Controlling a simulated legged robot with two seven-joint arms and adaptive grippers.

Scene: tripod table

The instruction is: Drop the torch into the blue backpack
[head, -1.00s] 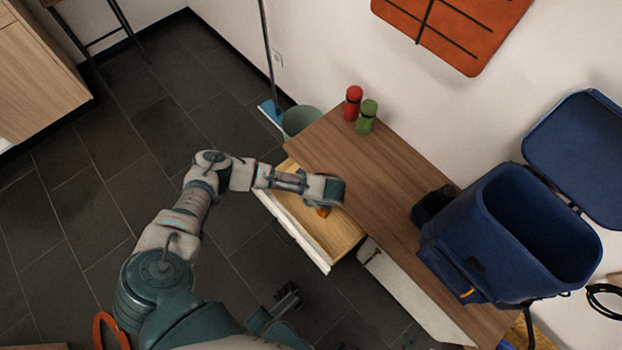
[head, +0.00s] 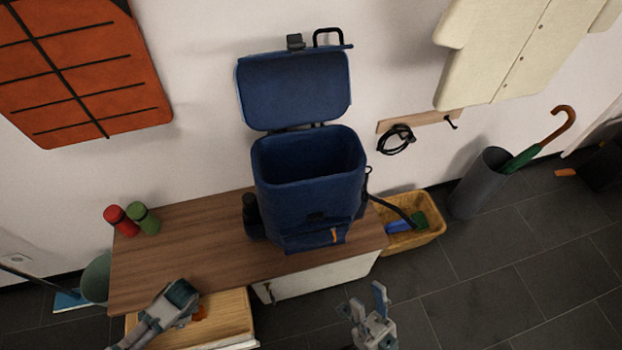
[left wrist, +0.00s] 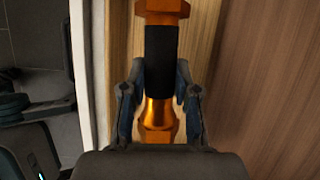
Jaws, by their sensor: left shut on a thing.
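The blue backpack (head: 310,205) stands upright on the wooden bench, its lid (head: 295,90) flipped back and its mouth open. My left gripper (head: 186,298) is over the open drawer at the bench's left front, well left of the backpack. It is shut on the torch (left wrist: 158,55), orange with a black grip; the fingers (left wrist: 158,95) sit on either side of it. In the head view only a bit of orange torch (head: 201,313) shows beside the gripper. My right gripper (head: 368,312) is empty, fingers apart, in front of the bench.
The open drawer (head: 232,318) juts out under the bench top (head: 190,240). A yellow crate (head: 425,235) and an umbrella stand (head: 480,180) are on the floor at right.

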